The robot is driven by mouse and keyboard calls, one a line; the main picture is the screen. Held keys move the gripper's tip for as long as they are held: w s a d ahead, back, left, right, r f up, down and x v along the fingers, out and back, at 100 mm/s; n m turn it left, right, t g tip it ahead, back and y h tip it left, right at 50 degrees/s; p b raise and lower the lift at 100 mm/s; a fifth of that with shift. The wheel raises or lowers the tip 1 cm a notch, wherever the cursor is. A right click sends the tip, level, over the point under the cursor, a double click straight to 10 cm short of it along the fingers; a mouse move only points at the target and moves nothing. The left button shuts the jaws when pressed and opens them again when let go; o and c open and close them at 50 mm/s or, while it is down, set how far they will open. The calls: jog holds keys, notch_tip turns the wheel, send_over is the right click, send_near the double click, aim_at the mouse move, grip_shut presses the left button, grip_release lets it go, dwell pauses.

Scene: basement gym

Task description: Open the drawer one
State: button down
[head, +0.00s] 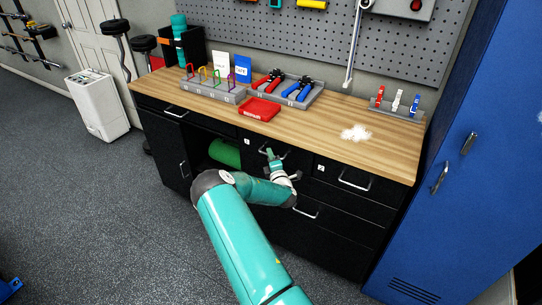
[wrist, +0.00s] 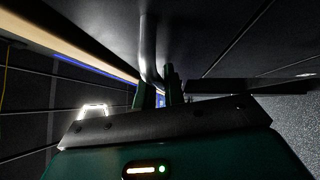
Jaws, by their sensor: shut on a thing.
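Drawer one is the black drawer front (head: 248,149) in the middle of the workbench, just under the wooden top, with a small white label at its upper left. Its silver bar handle (head: 283,155) shows partly behind my gripper (head: 270,154). In the wrist view the curved metal handle (wrist: 148,45) runs down between the two dark green fingers of my gripper (wrist: 158,82). The gripper is shut on the handle. Drawer one looks flush with the cabinet in the head view, though my arm covers part of it.
Drawer two (head: 352,186) is to the right, with its own handle. A green roll (head: 225,152) lies in the open bay to the left. The bench top (head: 320,123) holds pliers, padlocks and a red box (head: 260,109). A blue locker (head: 455,190) stands at right.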

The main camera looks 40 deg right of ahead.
jog(key=s+a, duration=0.4)
jog(key=a, duration=0.7)
jog(key=s+a, duration=0.4)
jog(key=a, duration=0.7)
jog(key=shift+a, duration=0.2)
jog(key=c, duration=1.5)
grip_release()
jog(key=v, duration=1.3)
jog(key=shift+s+a, duration=0.2)
jog(key=shift+s, duration=0.15)
